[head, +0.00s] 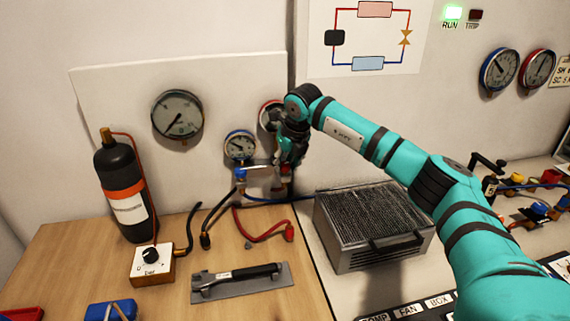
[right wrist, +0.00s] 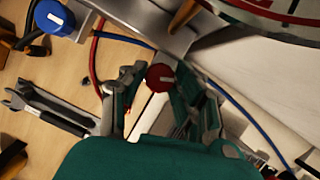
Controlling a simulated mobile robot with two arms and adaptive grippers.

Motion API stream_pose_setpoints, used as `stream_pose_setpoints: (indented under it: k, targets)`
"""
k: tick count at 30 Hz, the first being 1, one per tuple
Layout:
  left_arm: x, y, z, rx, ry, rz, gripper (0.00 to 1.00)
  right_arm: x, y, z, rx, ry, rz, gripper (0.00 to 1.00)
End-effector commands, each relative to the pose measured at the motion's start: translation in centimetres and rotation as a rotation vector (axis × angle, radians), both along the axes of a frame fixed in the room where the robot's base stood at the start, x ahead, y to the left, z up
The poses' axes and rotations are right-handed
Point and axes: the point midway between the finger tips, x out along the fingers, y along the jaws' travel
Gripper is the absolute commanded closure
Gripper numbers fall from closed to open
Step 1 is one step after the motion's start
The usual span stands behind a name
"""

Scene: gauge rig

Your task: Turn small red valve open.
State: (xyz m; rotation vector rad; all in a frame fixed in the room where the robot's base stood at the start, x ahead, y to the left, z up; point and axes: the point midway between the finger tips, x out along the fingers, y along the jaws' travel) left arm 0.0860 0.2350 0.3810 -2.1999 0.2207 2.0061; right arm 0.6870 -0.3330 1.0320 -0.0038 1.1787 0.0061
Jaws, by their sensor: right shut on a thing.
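The small red valve (right wrist: 160,77) has a round red knob, seen between the fingers in the right wrist view. My right gripper (right wrist: 158,100) is shut on this knob, with one finger on each side. In the head view my right gripper (head: 287,160) is at the right end of the silver manifold (head: 262,181), below the red-rimmed gauge, and mostly hides the red knob. How far the knob is turned cannot be told. My left gripper is not in view.
A blue valve knob (right wrist: 48,18) is on the manifold's other end. A blue-rimmed gauge (head: 240,146) and red-rimmed gauge (head: 269,115) sit above. Red hose (head: 262,237) lies below. A black bottle (head: 122,185) stands left; a finned metal box (head: 372,228) stands right.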

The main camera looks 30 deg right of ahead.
Motion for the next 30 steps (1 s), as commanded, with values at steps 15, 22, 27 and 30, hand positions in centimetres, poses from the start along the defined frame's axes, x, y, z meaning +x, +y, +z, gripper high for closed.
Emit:
stream_pose_setpoints:
  k: [15,22,27,30]
  targets:
    - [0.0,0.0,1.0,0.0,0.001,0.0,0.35,0.1,-0.3,0.3,0.003,-0.003,0.485,1.0]
    - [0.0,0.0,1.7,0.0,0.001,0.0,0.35,0.2,-0.4,0.3,0.002,-0.003,0.694,1.0]
    - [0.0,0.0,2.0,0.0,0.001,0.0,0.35,0.3,-0.4,0.3,0.002,-0.003,0.827,1.0]
    - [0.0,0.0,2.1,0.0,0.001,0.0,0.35,0.3,-0.4,0.3,0.001,-0.004,0.89,1.0]
